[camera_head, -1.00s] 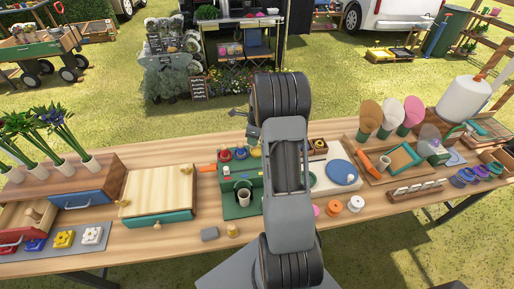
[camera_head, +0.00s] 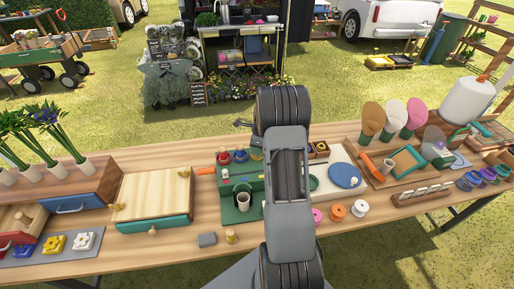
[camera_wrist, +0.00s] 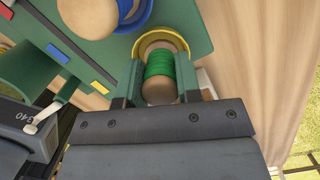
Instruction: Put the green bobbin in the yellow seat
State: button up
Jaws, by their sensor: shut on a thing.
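The green bobbin (camera_wrist: 160,68), green thread between pale wooden ends, sits between the fingers of my gripper (camera_wrist: 160,80) in the wrist view. My gripper is shut on it. The yellow seat (camera_wrist: 146,42), a ring on the green stand (camera_wrist: 195,22), shows right around the bobbin's far end. I cannot tell whether the bobbin is inside the ring or just in front of it. In the head view the yellow seat (camera_head: 256,155) is at the right of a row on the green stand (camera_head: 226,180). My arm hides the gripper and bobbin there.
The blue seat (camera_head: 240,156) with a wooden knob is close beside the yellow one; a red seat (camera_head: 223,158) is further left. A green mug (camera_head: 243,201) stands in front. Orange (camera_head: 337,212) and white (camera_head: 360,208) spools lie right of my arm.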

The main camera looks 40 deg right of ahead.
jog(key=o, duration=0.9)
jog(key=r, duration=0.3)
jog(key=r+b, duration=0.1)
jog(key=r, duration=0.3)
jog(key=s+d+r, duration=0.1)
jog(key=r, duration=0.3)
jog(key=shift+s+d+r+b, duration=0.1)
jog(key=shift+r+b, duration=0.15)
jog(key=shift+b, duration=0.05)
jog(key=s+a+r+n+t+h, duration=0.1)
jog(key=s+a+r+n, duration=0.25)
jog(key=a+n, duration=0.3)
jog(key=s+a+r+n, duration=0.35)
jog(key=a+n, duration=0.25)
jog(key=a, duration=0.2)
jog(key=s+a+n, duration=0.3)
jog(key=n, duration=0.2)
jog(key=s+a+n+t, duration=0.1)
jog(key=s+a+n, duration=0.3)
jog(key=n, duration=0.1)
jog(key=s+a+n+t, duration=0.1)
jog(key=s+a+n, duration=0.2)
jog(key=s+n, duration=0.1)
jog(key=shift+a+f+n, duration=0.15)
jog(key=shift+a+n, duration=0.15)
jog(key=shift+n, duration=0.25)
